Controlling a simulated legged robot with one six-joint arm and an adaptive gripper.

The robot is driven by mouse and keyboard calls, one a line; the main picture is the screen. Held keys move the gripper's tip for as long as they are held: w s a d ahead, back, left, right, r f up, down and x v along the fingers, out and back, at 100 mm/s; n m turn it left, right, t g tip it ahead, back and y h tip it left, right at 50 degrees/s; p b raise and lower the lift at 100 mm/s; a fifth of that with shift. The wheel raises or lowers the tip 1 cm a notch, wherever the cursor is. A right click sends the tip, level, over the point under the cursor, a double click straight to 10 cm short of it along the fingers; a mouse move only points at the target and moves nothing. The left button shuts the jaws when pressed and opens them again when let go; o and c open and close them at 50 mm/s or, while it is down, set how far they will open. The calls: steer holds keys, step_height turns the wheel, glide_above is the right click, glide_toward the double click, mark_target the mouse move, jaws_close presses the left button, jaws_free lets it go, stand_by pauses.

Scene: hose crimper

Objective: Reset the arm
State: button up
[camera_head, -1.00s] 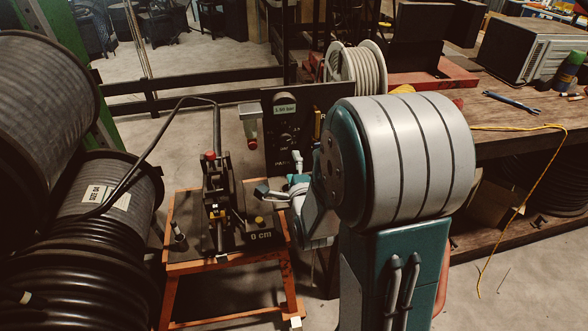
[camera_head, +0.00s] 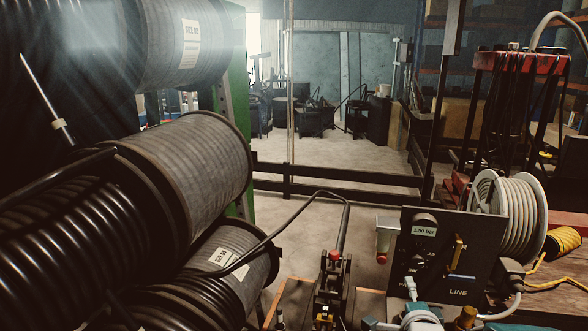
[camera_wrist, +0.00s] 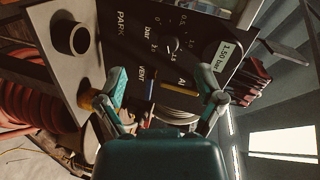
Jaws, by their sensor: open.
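My gripper (camera_wrist: 162,82) is open in the wrist view, its two fingers spread with nothing between them. It faces the black control panel (camera_wrist: 150,40), which carries a dial, the words PARK and VENT and a 1.50 bar label. In the head view, parts of my arm show only at the bottom edge, below the panel (camera_head: 436,250); the fingers are largely cut off there. The hose crimper (camera_head: 332,285) stands left of the panel, with a red knob on top. A black hose (camera_head: 300,212) arches from the spools to it.
Large hose spools (camera_head: 190,165) fill the left side. A white hose reel (camera_head: 508,205) and a coiled yellow hose (camera_head: 562,243) are at the right. A dark rail (camera_head: 340,175) crosses behind the crimper. Open floor (camera_head: 330,150) lies beyond.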

steer(key=s+a+r+n+g+y, duration=0.1)
steer(key=s+a+n+g, duration=0.3)
steer(key=s+n, duration=0.5)
steer(key=s+a+r+n+g+y, duration=0.2)
steer(key=s+a+r+n+g, duration=0.2)
steer(key=s+n, duration=0.5)
steer(key=s+a+g, duration=0.1)
steer(key=s+a, duration=0.1)
steer(key=s, duration=0.2)
steer(key=shift+a, duration=0.2)
